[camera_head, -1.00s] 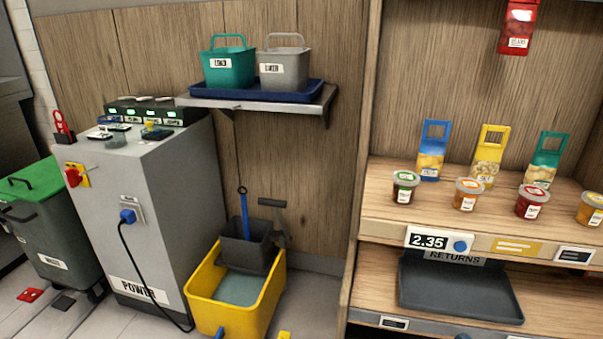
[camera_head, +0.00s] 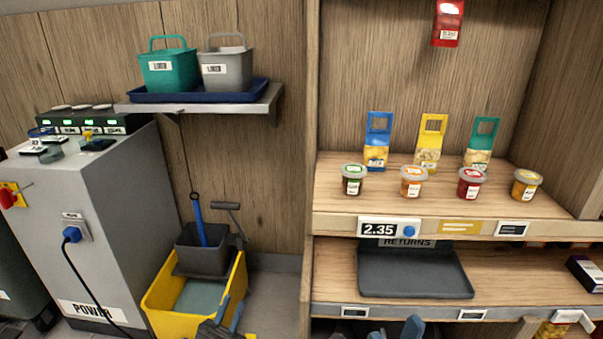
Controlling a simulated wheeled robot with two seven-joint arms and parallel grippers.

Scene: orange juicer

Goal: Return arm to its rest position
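My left gripper (camera_head: 229,313) comes in at the bottom edge, in front of the yellow mop bucket. Its dark body is cut off by the frame. Its two blue fingertips stand a little apart, with nothing seen between them. Dark and blue parts, likely my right gripper (camera_head: 400,331), show at the bottom edge below the lower shelf. They are mostly cut off, so their opening is unclear.
The yellow mop bucket (camera_head: 238,280) stands beside the grey power cabinet (camera_head: 100,200). A shelf unit with jars, hanging packets and a black returns tray (camera_head: 415,285) is on the right. A wall shelf (camera_head: 262,104) holds two baskets on a blue tray.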

